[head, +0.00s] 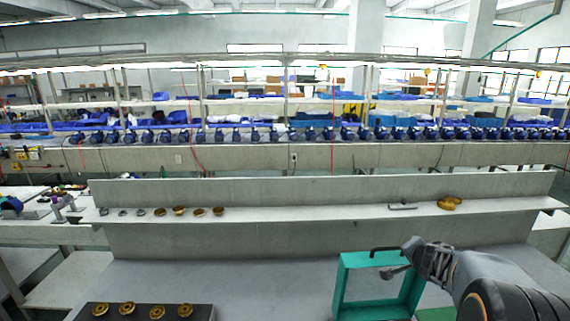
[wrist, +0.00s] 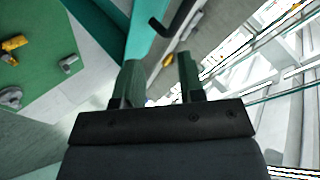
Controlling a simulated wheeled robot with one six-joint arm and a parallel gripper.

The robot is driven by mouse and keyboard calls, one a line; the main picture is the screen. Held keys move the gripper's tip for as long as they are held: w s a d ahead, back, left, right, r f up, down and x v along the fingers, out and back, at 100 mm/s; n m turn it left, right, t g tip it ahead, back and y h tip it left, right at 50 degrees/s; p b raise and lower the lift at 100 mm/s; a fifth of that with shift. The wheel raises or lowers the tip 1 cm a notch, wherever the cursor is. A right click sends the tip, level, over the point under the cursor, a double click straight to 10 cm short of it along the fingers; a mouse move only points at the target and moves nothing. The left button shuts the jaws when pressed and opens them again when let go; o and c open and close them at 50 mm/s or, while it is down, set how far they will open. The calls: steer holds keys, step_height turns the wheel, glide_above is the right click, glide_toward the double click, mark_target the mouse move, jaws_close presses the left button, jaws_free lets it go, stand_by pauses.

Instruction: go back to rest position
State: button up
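My gripper (head: 408,259) is at the lower right in the head view, beside the top of a teal open frame (head: 344,290). In the wrist view my gripper (wrist: 160,76) has its two dark fingers apart, with nothing visible held between them. A black L-shaped hook or key (head: 384,249) shows at the top of the teal frame, close to the fingers. In the wrist view the black hook (wrist: 180,20) is beyond the fingertips, near the teal frame (wrist: 146,38). I cannot tell whether it touches the frame.
A grey shelf (head: 330,213) holds several small brass and grey parts, a grey L-shaped key (head: 403,206) and a brass part (head: 449,203). A dark tray (head: 140,307) with brass rings is at the lower left. The worktop between tray and frame is clear.

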steer(key=s+f+n+g+h+b, duration=0.1)
steer(key=s+f+n+g+h, duration=0.15)
steer(key=s+n+g, duration=0.55)
steer(key=s+a+n+t+y+b, duration=0.1)
steer(key=s+a+n+y, duration=0.1)
steer(key=s+a, duration=0.5)
steer(key=s+a+n+t+y+b, duration=0.1)
steer(key=s+a+n+y+b, duration=0.1)
steer(key=s+a, duration=0.5)
steer(key=a+y, duration=0.1)
steer(key=a, duration=0.5)
steer(key=shift+s+a+r+n, duration=0.2)
steer(key=shift+s+n, duration=0.1)
steer(key=shift+n, duration=0.1)
